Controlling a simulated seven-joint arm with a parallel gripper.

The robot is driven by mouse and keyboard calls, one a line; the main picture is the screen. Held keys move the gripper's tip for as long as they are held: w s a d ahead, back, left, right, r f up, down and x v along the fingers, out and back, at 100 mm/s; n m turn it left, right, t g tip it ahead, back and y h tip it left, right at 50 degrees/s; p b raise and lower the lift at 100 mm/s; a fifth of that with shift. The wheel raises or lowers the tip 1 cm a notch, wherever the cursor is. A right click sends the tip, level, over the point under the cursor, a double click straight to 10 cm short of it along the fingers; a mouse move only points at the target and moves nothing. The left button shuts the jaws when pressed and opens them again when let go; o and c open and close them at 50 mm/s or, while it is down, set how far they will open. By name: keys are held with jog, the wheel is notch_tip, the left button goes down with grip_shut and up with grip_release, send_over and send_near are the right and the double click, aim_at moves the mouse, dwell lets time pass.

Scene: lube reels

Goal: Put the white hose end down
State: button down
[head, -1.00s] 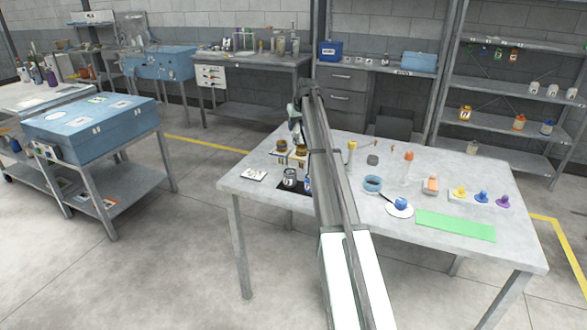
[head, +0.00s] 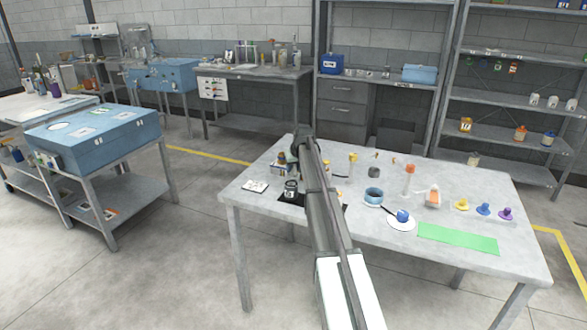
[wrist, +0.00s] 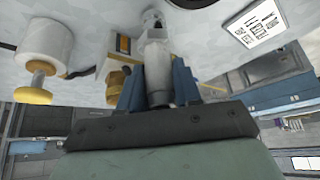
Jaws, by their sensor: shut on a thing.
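The white hose end (wrist: 157,72) is a pale grey-white cylinder in the wrist view. My gripper (wrist: 157,80) is shut on it, with one blue finger on each side. A rounded, darker-tipped piece (wrist: 153,18) shows beyond it, near the pale tabletop; I cannot tell whether they touch. In the head view my arm reaches over the left part of the grey table (head: 270,222). It hides the gripper's fingers and the hose end there.
A white drum with a yellow knob (wrist: 42,72) and a yellow part (wrist: 117,78) stand close by in the wrist view. A white label card (head: 255,186) lies at the table's left. A blue-rimmed cup (head: 373,196) and a green mat (head: 458,239) are to the right.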

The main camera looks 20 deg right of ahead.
jog(key=shift+f, duration=0.25)
jog(key=c, duration=0.8)
grip_release()
jog(key=shift+r, duration=0.1)
jog(key=v, duration=1.2)
